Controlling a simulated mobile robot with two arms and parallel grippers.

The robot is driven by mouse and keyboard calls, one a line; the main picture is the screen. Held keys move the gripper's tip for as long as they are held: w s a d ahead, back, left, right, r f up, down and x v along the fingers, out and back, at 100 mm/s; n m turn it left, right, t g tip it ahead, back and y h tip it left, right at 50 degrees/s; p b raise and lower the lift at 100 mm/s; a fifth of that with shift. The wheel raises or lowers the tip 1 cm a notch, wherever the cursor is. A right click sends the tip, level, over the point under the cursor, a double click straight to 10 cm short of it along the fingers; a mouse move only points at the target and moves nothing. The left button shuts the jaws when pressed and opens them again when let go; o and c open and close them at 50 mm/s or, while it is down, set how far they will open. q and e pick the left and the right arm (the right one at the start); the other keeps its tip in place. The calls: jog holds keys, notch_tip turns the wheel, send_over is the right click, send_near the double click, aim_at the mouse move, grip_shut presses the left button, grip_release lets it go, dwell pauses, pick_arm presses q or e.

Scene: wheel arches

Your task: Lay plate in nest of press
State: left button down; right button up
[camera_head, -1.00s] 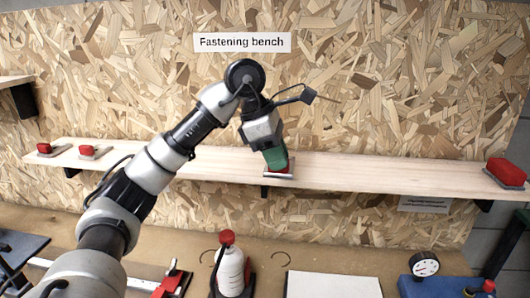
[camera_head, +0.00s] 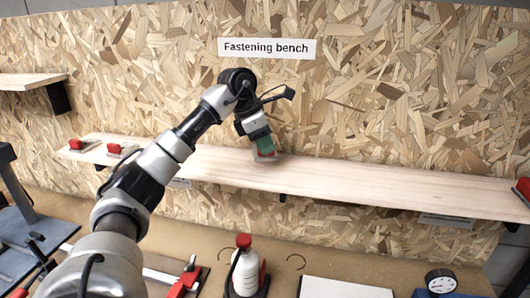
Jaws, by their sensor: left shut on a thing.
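My left gripper (camera_head: 263,146), with green fingers, is shut on a small grey plate with a red grip (camera_head: 266,157). It holds the plate at the long wooden shelf (camera_head: 370,188); whether a small gap separates plate and shelf is hard to tell. The fingers hide most of the red grip. At the lower left a blue-grey base with a dark upright column (camera_head: 14,190) may be the press; it is cut off by the picture edge and I cannot make out a nest. My right gripper is not in view.
Similar red-gripped pieces (camera_head: 115,149) sit on the shelf's left end and one (camera_head: 523,187) at its right end. On the bench below stand a white bottle (camera_head: 245,272), a red-handled clamp (camera_head: 187,278), a white sheet (camera_head: 345,289) and a dial gauge (camera_head: 440,281).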

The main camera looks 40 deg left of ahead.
aim_at(258, 157)
pick_arm(q)
notch_tip(258, 157, down, 3)
jog(key=shift+s+f+p, duration=0.1)
jog(key=shift+s+p, duration=0.05)
jog(key=shift+p, duration=0.45)
jog(key=shift+f, duration=0.35)
jog(key=shift+f, duration=0.1)
jog(key=c, duration=1)
grip_release()
